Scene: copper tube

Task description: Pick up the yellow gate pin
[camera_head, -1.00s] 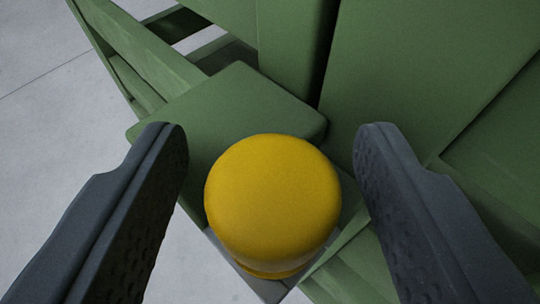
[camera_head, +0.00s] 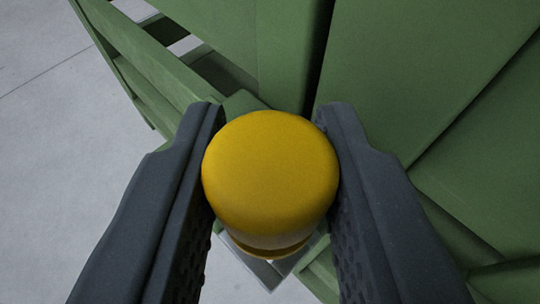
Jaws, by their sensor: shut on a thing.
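The yellow gate pin (camera_head: 270,175) is in the middle of the head camera view, its rounded top facing the camera. My gripper (camera_head: 268,125) is shut on it, with one dark grey finger pressed to its left side and one to its right. The lower part of the pin is hidden under its wide head. A light grey metal piece (camera_head: 262,273) shows just below the pin in the picture; I cannot tell whether the pin still sits in it.
A green structure with large panels (camera_head: 430,60) fills the top and right. A green slatted side (camera_head: 140,65) runs along the upper left. Bare grey floor (camera_head: 60,130) lies to the left.

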